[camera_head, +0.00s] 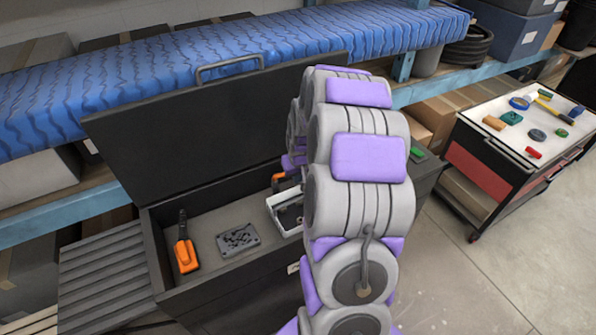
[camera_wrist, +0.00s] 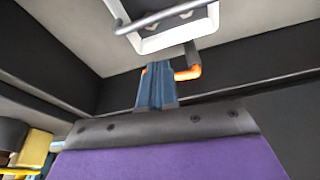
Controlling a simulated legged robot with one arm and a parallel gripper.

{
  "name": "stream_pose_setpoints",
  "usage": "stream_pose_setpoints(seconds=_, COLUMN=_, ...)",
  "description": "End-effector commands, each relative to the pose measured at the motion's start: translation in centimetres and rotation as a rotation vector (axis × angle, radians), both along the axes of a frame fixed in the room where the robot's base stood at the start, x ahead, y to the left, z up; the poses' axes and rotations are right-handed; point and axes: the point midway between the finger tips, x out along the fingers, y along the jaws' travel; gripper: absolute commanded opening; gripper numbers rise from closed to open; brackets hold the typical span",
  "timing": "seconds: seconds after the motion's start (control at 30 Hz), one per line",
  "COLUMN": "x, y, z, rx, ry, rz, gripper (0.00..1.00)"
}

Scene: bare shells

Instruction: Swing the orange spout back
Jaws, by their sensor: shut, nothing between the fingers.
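The orange spout (camera_wrist: 188,73) shows in the wrist view as a bent orange piece just right of my fingers, with a small orange part also visible at their left edge. A short dark upright piece meets it. My gripper (camera_wrist: 157,68) has its blue-grey fingers together and empty, in front of the orange part. I cannot tell whether they touch it. In the head view a small orange part (camera_head: 277,178) shows inside the black chest, partly hidden by my arm. My gripper is hidden there.
The open black chest (camera_head: 150,245) also holds an orange-handled tool (camera_head: 185,256), a dark perforated plate (camera_head: 238,239) and a white tray (camera_head: 272,210). Its raised lid (camera_head: 215,120) stands behind. A tool cart (camera_head: 470,150) is at right. Floor (camera_head: 470,260) is clear there.

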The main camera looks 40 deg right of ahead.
Motion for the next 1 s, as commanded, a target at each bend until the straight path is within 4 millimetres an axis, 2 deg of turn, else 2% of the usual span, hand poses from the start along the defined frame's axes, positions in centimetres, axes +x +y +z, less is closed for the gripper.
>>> stream_pose_setpoints(seconds=0.03, x=0.2, y=-0.1, z=-1.3, rx=0.001, ry=0.003, rz=0.000, gripper=0.00)
stream_pose_setpoints(seconds=0.17, x=1.2, y=-0.5, z=-3.5, rx=-0.001, ry=-0.001, rz=0.001, gripper=0.00)
stream_pose_setpoints(seconds=0.43, x=4.1, y=-1.7, z=-3.6, rx=-0.003, ry=-0.004, rz=0.001, gripper=0.00)
stream_pose_setpoints(seconds=1.0, x=4.8, y=-2.0, z=-3.6, rx=0.001, ry=0.001, rz=0.001, gripper=0.00)
